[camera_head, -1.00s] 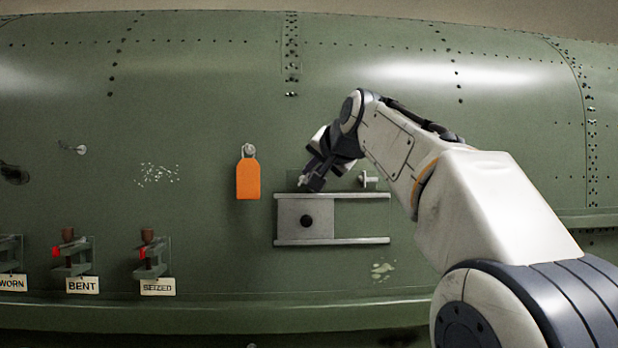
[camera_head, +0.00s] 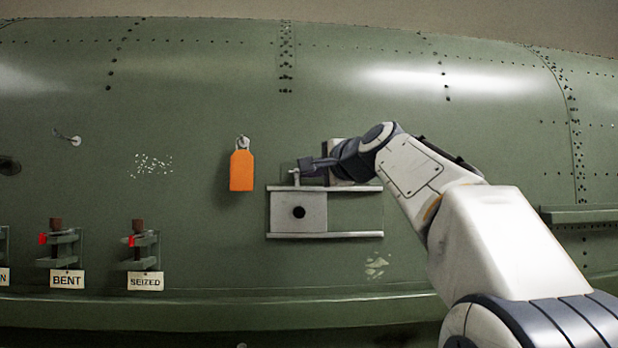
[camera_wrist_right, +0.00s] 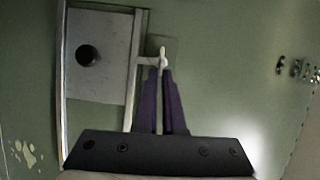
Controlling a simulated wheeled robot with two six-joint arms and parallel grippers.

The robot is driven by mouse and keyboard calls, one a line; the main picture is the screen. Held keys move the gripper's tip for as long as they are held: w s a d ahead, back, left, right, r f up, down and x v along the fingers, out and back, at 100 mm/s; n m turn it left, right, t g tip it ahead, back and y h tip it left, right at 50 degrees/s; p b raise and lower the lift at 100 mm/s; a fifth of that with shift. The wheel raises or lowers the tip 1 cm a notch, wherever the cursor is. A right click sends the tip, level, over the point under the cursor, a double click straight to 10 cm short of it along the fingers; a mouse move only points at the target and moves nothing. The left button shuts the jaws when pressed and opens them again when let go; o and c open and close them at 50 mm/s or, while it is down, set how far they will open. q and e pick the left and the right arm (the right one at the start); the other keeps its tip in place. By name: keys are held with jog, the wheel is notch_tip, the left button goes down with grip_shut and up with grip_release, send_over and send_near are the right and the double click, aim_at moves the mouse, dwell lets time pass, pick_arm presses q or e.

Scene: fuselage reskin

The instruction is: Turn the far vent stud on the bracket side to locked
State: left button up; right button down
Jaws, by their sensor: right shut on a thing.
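A small pale stud (camera_head: 295,179) stands just above the top rail's left part. My right gripper (camera_head: 303,165) is at this stud. In the right wrist view, the gripper's purple fingers (camera_wrist_right: 160,103) are closed around the stud's thin handle, and the stud's pale head (camera_wrist_right: 162,58) shows past the fingertips. The stud's lock marking cannot be read. My left gripper is not in view.
An orange tag (camera_head: 242,171) hangs from a pin left of the vent. Lower left are brackets with red parts, labelled BENT (camera_head: 67,280) and SEIZED (camera_head: 145,281). A ledge (camera_head: 200,310) runs below.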

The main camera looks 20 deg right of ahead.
jog(key=shift+f+m, duration=0.1)
jog(key=shift+m, duration=0.2)
dwell(0.4)
jog(key=c, duration=1)
grip_release()
jog(key=s+b, duration=0.1)
jog(key=s, duration=0.2)
jog(key=s+b, duration=0.2)
jog(key=s, duration=0.2)
jog(key=s+d+b, duration=0.1)
jog(key=s+b, duration=0.1)
jog(key=s, duration=0.1)
jog(key=shift+s, duration=0.25)
